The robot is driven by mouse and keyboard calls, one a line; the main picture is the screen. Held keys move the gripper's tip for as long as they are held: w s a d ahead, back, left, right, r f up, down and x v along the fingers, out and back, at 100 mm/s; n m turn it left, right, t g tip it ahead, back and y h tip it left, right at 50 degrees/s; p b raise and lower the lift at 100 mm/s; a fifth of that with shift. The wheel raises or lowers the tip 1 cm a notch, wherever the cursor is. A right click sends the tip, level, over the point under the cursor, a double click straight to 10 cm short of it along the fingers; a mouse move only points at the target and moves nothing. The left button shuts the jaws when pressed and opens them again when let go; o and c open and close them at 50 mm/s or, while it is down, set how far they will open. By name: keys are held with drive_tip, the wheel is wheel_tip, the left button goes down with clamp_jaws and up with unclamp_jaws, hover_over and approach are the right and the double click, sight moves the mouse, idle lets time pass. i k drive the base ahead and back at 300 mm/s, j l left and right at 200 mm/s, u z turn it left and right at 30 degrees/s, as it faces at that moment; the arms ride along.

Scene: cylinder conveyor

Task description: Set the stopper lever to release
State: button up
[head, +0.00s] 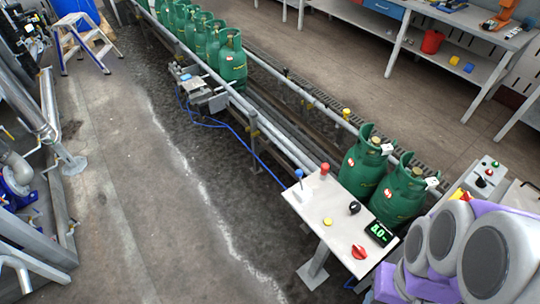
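A pale control panel (337,206) stands on a post beside the conveyor, right of the middle. A small lever with a blue knob (299,174) sticks up near its far left corner; no label is readable, so I cannot tell its setting. My gripper is not in view; purple and grey parts, apparently mine, fill the lower right corner.
Green gas cylinders (232,63) stand in a row on the railed conveyor (285,140); two more (362,165) stand just behind the panel. Another control box (487,178) is at the right. Open floor (140,200) lies left of the panel.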

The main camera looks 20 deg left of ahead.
sight(299, 173)
drive_tip(key=u, duration=0.75)
drive_tip(key=z, duration=0.85)
drive_tip(key=i+j+z, duration=0.1)
drive_tip(key=j+z, duration=0.3)
drive_tip(key=j, duration=0.15)
drive_tip(key=j+z, duration=0.35)
drive_tip(key=j, duration=0.25)
drive_tip(key=j+z, duration=0.4)
drive_tip(key=j, duration=0.15)
drive_tip(key=k+j+z, duration=0.2)
drive_tip(key=j+z, duration=0.2)
drive_tip(key=j, duration=0.15)
drive_tip(key=k+j, duration=0.1)
drive_tip(key=j, duration=0.25)
drive_tip(key=k+j, duration=0.15)
drive_tip(key=j, duration=0.2)
drive_tip(key=k+j, duration=0.1)
drive_tip(key=j, duration=0.3)
drive_tip(key=k+j+z, duration=0.1)
drive_tip(key=j, duration=0.25)
drive_tip(key=k+j, duration=0.15)
drive_tip(key=j, duration=0.2)
drive_tip(key=k+j, duration=0.15)
drive_tip(key=j, duration=0.2)
drive_tip(key=k+j, duration=0.15)
drive_tip(key=j, duration=0.2)
drive_tip(key=z, duration=0.05)
